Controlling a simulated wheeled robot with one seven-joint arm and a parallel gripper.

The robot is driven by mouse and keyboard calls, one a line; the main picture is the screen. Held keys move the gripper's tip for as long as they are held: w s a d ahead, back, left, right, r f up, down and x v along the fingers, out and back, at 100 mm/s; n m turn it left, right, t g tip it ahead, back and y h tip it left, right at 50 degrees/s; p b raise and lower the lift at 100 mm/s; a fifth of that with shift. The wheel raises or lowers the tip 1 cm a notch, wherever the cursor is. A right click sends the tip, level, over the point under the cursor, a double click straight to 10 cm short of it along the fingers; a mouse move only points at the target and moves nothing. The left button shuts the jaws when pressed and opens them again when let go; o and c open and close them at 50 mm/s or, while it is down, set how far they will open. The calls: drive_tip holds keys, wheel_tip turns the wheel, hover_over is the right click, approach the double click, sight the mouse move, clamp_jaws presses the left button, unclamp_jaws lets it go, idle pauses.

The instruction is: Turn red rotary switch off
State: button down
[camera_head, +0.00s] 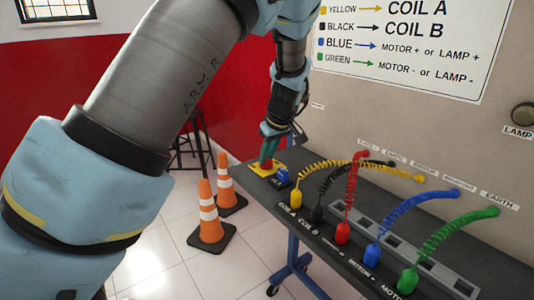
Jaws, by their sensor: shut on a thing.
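The red rotary switch (264,163) sits on a yellow base (257,170) at the far left end of the dark bench. My gripper (268,150) comes down on the switch from above, its fingers closed around the red knob. The fingers and wrist cover most of the knob, so I cannot read which way it is turned.
A blue block (281,178) lies just right of the yellow base. Coloured plugs with coiled leads, such as the red plug (342,233), line the dark bench (330,185). Orange cones (209,215) stand on the floor to the left. A sign board hangs behind.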

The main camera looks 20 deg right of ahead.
idle(0.5)
drive_tip(key=c, duration=0.8)
unclamp_jaws()
drive_tip(key=b+v, duration=0.1)
drive_tip(key=v, duration=0.9)
drive_tip(key=shift+r+b, duration=0.4)
